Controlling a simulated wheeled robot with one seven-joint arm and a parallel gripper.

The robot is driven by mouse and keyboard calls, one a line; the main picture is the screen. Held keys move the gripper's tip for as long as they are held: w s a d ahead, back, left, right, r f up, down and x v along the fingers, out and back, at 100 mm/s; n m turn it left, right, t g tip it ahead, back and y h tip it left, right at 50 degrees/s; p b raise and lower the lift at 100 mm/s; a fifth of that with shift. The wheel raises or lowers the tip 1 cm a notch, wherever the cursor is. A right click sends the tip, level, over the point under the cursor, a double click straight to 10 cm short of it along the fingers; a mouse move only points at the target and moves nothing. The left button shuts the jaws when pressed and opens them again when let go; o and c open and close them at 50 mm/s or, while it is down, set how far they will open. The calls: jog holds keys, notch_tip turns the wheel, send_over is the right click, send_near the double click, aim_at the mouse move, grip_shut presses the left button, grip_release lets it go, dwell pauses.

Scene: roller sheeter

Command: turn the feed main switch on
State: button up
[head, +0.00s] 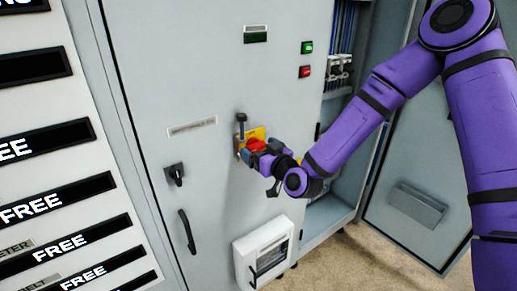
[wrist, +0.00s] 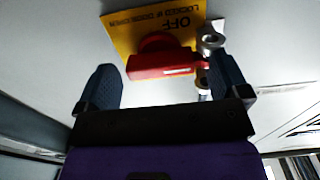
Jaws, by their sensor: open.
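The switch is a red handle on a yellow plate on the grey cabinet door. In the wrist view the red handle (wrist: 165,62) lies crosswise in the picture. The yellow plate (wrist: 125,28) shows the word OFF and a smaller line of text, upside down. My gripper (wrist: 165,80) is open, with one dark finger to each side of the handle. The right finger is close to the handle's right end; I cannot tell if they touch. In the head view my gripper (head: 255,152) is at the red handle (head: 257,145) and partly hides the yellow plate (head: 258,133).
A metal ring-shaped piece (wrist: 210,40) sits beside the handle, near my right finger. A black rotary knob (head: 174,174) and a door handle (head: 187,231) are to the left. A white box (head: 263,252) sticks out below. An open cabinet door (head: 425,180) stands right.

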jog(key=shift+w+a, duration=0.3)
jog(key=shift+w, duration=0.1)
jog(key=c, duration=0.9)
jog(key=shift+c, duration=0.2)
